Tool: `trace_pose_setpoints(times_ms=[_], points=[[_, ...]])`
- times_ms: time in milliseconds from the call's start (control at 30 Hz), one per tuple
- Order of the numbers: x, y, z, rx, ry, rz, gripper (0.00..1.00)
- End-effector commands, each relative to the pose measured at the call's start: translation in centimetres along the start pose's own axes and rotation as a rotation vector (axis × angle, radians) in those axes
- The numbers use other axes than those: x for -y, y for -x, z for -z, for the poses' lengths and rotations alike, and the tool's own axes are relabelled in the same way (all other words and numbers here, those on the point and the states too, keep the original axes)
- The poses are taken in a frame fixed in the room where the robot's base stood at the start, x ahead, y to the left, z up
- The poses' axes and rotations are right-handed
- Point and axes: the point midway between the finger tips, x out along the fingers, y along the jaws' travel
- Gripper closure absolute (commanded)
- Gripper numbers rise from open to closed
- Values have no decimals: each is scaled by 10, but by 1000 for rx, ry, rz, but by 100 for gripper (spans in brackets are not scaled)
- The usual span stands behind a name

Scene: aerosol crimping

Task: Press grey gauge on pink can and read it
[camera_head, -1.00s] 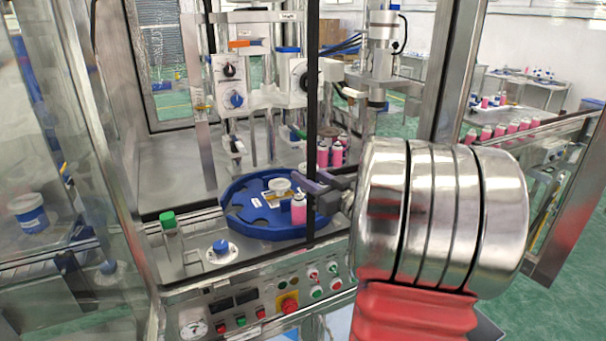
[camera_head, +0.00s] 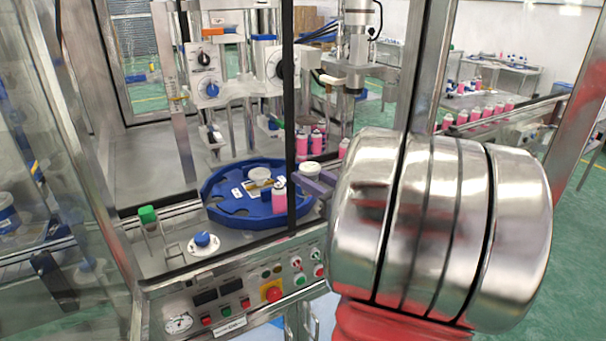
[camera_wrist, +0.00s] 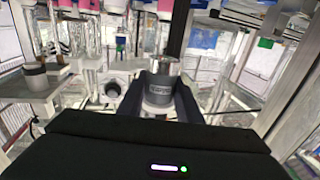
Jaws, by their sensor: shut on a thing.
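The grey gauge (camera_wrist: 158,92), a short cylinder with a label and a paler top, sits between the two dark fingers of my gripper (camera_wrist: 160,100) in the wrist view. My gripper is shut on it. In the head view my gripper (camera_head: 316,184) is beside the right rim of the blue turntable, with the pale round top of the gauge (camera_head: 310,170) showing above the fingers. A pink can (camera_head: 279,196) stands upright on the turntable, left of my gripper and apart from it. A dark post partly crosses the view beside the can. The gauge's reading is not legible.
The blue turntable (camera_head: 228,211) also carries a white round piece (camera_head: 259,176). A dark vertical post (camera_head: 288,110) stands close left of my gripper. More pink cans (camera_head: 316,142) stand behind. A control panel (camera_head: 236,307) lies in front.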

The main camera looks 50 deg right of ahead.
Motion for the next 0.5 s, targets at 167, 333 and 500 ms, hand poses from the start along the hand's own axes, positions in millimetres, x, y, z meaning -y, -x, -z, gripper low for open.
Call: trace_pose_setpoints(times_ms=[167, 333, 500], points=[[0, 16, 1, -1, 0, -2, 95], [-1, 30, 0, 0, 0, -3, 95], [0, 43, 0, 0, 1, -2, 95]])
